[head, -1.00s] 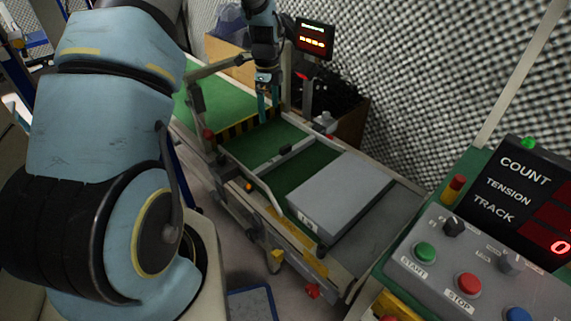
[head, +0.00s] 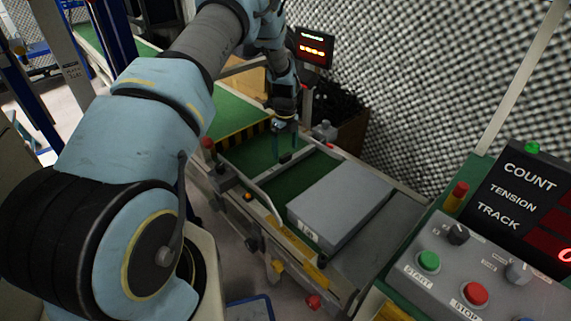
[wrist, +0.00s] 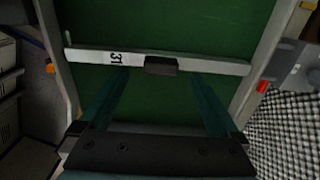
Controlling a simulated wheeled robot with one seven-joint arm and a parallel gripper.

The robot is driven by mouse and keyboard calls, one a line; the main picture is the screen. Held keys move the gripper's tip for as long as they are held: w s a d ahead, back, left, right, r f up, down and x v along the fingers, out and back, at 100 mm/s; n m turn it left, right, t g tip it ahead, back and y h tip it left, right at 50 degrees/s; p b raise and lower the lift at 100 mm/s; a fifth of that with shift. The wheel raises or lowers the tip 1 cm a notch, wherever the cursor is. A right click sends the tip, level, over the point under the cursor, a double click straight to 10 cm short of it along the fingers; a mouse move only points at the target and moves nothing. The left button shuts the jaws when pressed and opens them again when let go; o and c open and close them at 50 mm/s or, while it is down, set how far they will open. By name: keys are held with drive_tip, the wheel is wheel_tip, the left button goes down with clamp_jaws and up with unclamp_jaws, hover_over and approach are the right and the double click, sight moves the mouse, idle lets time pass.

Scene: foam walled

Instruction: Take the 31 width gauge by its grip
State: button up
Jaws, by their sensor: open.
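The 31 width gauge (wrist: 210,66) is a pale flat bar lying across the green belt (wrist: 160,22). Its white label reads 31, and a dark grip block (wrist: 160,65) sits near its middle. In the head view the grip (head: 286,157) shows as a small dark block just below my gripper (head: 285,126). In the wrist view my gripper (wrist: 162,85) is open, with one finger to each side of the grip and the fingertips on the near side of the bar. Nothing is between the fingers. Whether they touch the bar cannot be told.
A grey box-like plate (head: 340,200) lies on the conveyor in front of the gauge. Side rails line the belt. A control panel (head: 480,265) stands at the right, and a small display (head: 314,47) stands behind. The foam wall (head: 430,70) runs along the right.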

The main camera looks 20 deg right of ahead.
sight(285, 162)
drive_tip(key=shift+w+f, duration=0.1)
drive_tip(key=shift+f, duration=1.2)
drive_tip(key=shift+c, duration=0.4)
clamp_jaws()
